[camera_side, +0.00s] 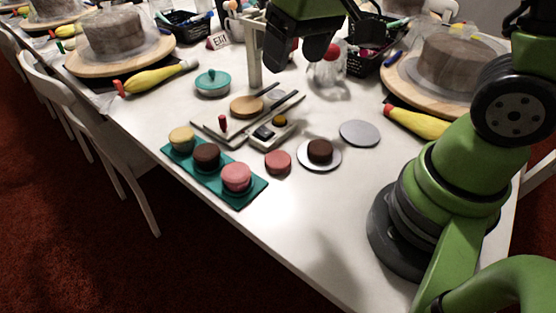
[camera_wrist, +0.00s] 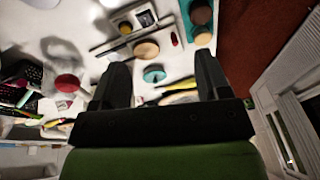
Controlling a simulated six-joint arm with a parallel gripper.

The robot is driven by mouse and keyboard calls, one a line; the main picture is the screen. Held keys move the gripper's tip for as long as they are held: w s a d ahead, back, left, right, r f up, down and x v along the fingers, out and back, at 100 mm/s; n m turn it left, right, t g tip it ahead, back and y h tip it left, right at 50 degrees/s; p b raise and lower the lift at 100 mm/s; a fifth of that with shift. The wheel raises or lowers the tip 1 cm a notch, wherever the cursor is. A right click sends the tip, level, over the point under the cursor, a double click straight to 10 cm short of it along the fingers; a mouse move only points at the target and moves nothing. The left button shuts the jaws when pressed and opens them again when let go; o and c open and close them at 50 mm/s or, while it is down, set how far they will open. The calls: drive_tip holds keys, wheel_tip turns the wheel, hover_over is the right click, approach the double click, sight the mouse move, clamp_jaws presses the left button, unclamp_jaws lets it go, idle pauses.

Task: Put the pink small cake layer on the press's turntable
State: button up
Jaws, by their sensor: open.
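A pink cake layer (camera_side: 237,176) sits at the near end of a teal tray (camera_side: 246,195), beside a brown and a yellow layer. A second, darker pink layer (camera_side: 278,162) lies on the bare table right of the tray. I cannot tell from size which is the small one. The press (camera_side: 210,136) has a bare, round wooden turntable (camera_side: 247,106), also seen in the wrist view (camera_wrist: 146,49). My gripper (camera_side: 305,55) is high above the table, behind the press and to its right. In the wrist view my gripper (camera_wrist: 160,78) is open with nothing held.
A brown layer (camera_side: 320,149) sits on a white disc; a grey disc (camera_side: 360,133) lies bare. Large cakes on wooden stands and black baskets occupy the back. The front table is clear.

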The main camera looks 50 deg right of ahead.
drive_tip(key=w+f+n+g, duration=0.1)
drive_tip(key=w+f+g, duration=0.15)
drive_tip(key=f, duration=0.65)
drive_tip(key=n, duration=0.1)
hover_over(275, 156)
drive_tip(key=shift+h, duration=0.4)
drive_tip(key=f, duration=0.7)
drive_tip(key=shift+s+a+f, duration=0.2)
drive_tip(key=shift+f, duration=0.1)
drive_tip(key=f, duration=0.6)
drive_tip(key=shift+w+d+f, duration=0.15)
drive_tip(key=shift+w+f, duration=0.05)
drive_tip(key=c, duration=0.7)
drive_tip(key=shift+r, duration=0.2)
